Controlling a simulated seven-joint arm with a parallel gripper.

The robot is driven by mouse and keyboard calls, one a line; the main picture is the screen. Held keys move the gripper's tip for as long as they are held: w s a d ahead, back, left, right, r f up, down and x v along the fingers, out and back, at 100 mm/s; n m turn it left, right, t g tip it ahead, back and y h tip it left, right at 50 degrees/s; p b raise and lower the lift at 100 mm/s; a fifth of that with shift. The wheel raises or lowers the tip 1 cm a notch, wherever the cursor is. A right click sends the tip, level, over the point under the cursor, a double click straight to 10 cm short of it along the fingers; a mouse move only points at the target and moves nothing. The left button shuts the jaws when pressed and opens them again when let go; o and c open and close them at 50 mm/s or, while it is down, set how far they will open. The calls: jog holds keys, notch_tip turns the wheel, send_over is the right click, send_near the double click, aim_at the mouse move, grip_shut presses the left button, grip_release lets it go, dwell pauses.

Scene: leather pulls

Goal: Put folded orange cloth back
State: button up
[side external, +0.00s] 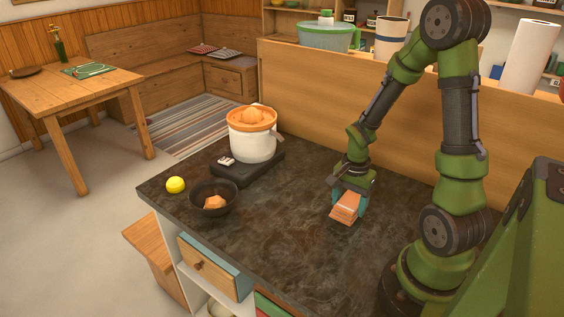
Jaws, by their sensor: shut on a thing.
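The folded orange cloth (345,209) has pale stripes or layered edges. It is in my gripper (349,197), at the right middle of the dark countertop (290,235). My gripper points down and is shut on the cloth. The cloth is tilted and close to the counter surface; I cannot tell whether it touches it. The fingers partly cover its upper end.
A white juicer with an orange top (252,140) stands on a dark base at the back left. A dark bowl (214,205) holding an orange-brown piece and a yellow ball (175,185) are near the left edge. A wooden drawer front (208,268) is below. The counter's middle is clear.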

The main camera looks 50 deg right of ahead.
aim_at(349, 203)
jog(key=shift+f, duration=0.1)
jog(key=o, duration=1.2)
notch_tip(349, 203, up, 12)
jog(key=a+r+n+t, duration=0.2)
jog(key=a+r+n, duration=0.2)
jog(key=a, duration=0.1)
jog(key=a+r+n+t+y, duration=0.1)
jog(key=a+r+n+t, duration=0.1)
jog(key=a+r+n, duration=0.2)
jog(key=a+r+n+t+y, duration=0.1)
jog(key=a+r+n+t, duration=0.2)
jog(key=a+n, duration=0.3)
jog(key=shift+s+a+r, duration=0.1)
jog(key=shift+a+r, duration=0.1)
jog(key=shift+a, duration=0.45)
jog(key=shift+a+r, duration=0.2)
jog(key=shift+a, duration=0.4)
